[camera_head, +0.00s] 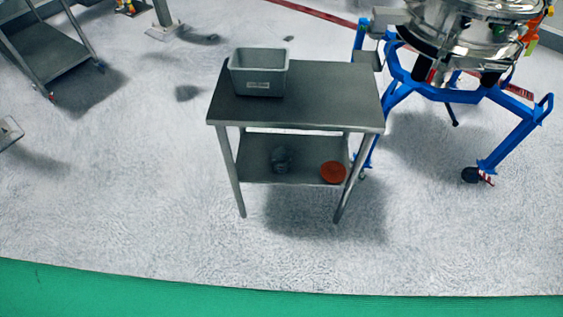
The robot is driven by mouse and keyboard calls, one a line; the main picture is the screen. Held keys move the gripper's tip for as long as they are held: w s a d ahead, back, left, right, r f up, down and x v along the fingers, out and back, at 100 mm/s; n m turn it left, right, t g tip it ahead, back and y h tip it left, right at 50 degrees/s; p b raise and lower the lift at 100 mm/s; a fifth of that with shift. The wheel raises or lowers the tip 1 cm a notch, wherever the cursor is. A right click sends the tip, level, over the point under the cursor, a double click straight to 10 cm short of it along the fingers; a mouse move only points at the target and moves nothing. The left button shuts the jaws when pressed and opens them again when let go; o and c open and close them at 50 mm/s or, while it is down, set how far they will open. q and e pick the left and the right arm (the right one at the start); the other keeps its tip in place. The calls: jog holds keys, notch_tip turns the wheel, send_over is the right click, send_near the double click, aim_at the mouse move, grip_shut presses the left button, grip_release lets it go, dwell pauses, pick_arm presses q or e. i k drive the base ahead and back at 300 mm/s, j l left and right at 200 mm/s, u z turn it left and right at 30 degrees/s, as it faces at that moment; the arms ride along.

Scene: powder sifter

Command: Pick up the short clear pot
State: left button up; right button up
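A small, dark, see-through pot-like object (281,160) stands on the lower shelf of a grey metal table (335,107). It looks like the short clear pot, but it is small and its details are hard to make out. The table's top is above it, and the space in front of the shelf is open. Neither of my grippers is in view.
A grey bin (258,80) stands on the table's top. A round orange-red object (333,172) lies right of the pot. A steel machine (470,30) on a blue wheeled frame (520,130) stands right. The floor in front is clear.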

aim_at(282, 157)
jog(key=u, duration=0.35)
jog(key=i+l+u, duration=0.15)
jog(key=l+u, duration=0.15)
jog(key=l, duration=0.2)
jog(key=i+l+u, duration=0.1)
jog(key=l+u, duration=0.25)
jog(key=l, duration=0.15)
jog(key=l+u, duration=0.3)
jog(key=l, duration=0.2)
jog(key=i, duration=0.05)
